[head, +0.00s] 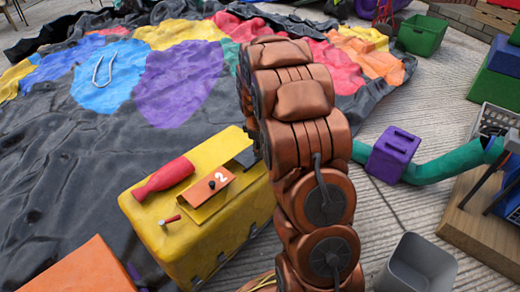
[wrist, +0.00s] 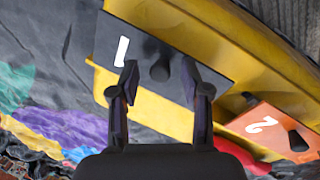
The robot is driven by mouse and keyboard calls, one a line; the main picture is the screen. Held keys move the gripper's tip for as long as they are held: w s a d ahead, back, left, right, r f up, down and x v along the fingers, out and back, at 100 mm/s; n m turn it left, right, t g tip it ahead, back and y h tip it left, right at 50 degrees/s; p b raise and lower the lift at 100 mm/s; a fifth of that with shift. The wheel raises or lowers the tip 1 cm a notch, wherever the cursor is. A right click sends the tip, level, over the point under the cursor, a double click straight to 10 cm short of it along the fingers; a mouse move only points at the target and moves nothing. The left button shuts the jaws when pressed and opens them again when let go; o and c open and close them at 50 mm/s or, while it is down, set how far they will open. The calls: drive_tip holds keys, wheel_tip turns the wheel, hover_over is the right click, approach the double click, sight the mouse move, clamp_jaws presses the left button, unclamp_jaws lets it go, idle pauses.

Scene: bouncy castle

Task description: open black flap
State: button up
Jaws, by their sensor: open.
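The black flap (wrist: 103,38) carries a white "1" and a dark round knob (wrist: 160,73). It sits on the yellow box (head: 205,228), beside the orange flap (head: 207,189) marked "2", which also shows in the wrist view (wrist: 262,127). The black flap looks closed, though its edges are partly out of view. My gripper (wrist: 161,80) is open, with one finger on each side of the knob in the picture. I cannot tell whether the fingers touch it. In the head view my copper arm hides the gripper and most of the black flap.
A red bottle-shaped object (head: 163,177) and a small red-handled item (head: 170,220) lie on the yellow box. A colourful deflated castle sheet (head: 180,82) spreads behind. A purple block (head: 392,155), green tube (head: 450,165) and grey bin (head: 417,265) stand at right; an orange block (head: 85,272) is front left.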

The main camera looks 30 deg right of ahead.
drive_tip(key=shift+f, duration=0.2)
drive_tip(key=shift+c, duration=0.4)
clamp_jaws()
